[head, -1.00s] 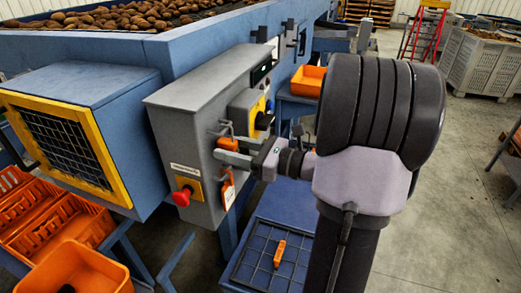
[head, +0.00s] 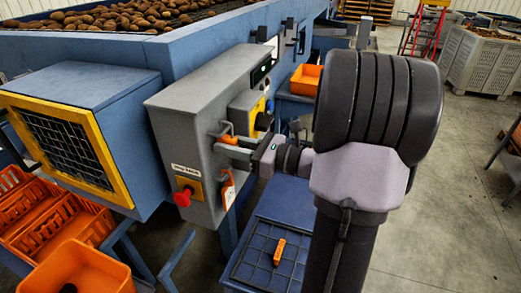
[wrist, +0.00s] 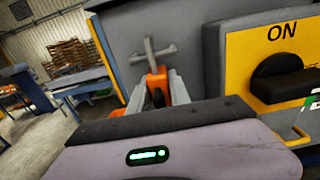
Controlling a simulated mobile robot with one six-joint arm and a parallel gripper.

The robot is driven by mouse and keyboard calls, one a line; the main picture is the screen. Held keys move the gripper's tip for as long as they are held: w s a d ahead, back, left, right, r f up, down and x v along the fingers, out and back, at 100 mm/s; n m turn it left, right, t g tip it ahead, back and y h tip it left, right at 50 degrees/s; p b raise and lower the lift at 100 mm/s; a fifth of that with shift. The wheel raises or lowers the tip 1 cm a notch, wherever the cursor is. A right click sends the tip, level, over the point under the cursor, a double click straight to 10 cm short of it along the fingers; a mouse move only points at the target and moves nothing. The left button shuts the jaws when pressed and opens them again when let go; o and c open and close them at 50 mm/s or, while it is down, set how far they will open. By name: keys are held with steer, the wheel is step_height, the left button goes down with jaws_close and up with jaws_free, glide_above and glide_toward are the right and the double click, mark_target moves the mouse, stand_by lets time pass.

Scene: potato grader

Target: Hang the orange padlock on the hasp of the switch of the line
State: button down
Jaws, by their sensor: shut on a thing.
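The orange padlock (wrist: 153,84) is between my gripper's two grey fingers (wrist: 160,92) in the wrist view, which are shut on it. Its lower part is hidden behind my gripper. A grey crossed metal piece, peg or shackle, stands right above it; I cannot tell whether they touch. In the head view the padlock (head: 228,140) is at the front of the grey control box (head: 190,125), mostly covered by my gripper (head: 234,150). The switch, a black knob (wrist: 283,80) on a yellow plate, reads ON, right of my gripper. A yellow bracket (wrist: 298,136), possibly the hasp, shows below it.
An orange item (head: 279,252) lies on a gridded blue stand (head: 262,235). Orange crates (head: 75,270) stand at left.

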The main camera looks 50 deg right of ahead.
steer(key=shift+r, duration=0.5)
steer(key=shift+s+d+f, duration=0.1)
steer(key=shift+s+d, duration=0.15)
steer(key=shift+s, duration=0.25)
steer(key=v, duration=0.8)
steer(key=shift+b, duration=0.45)
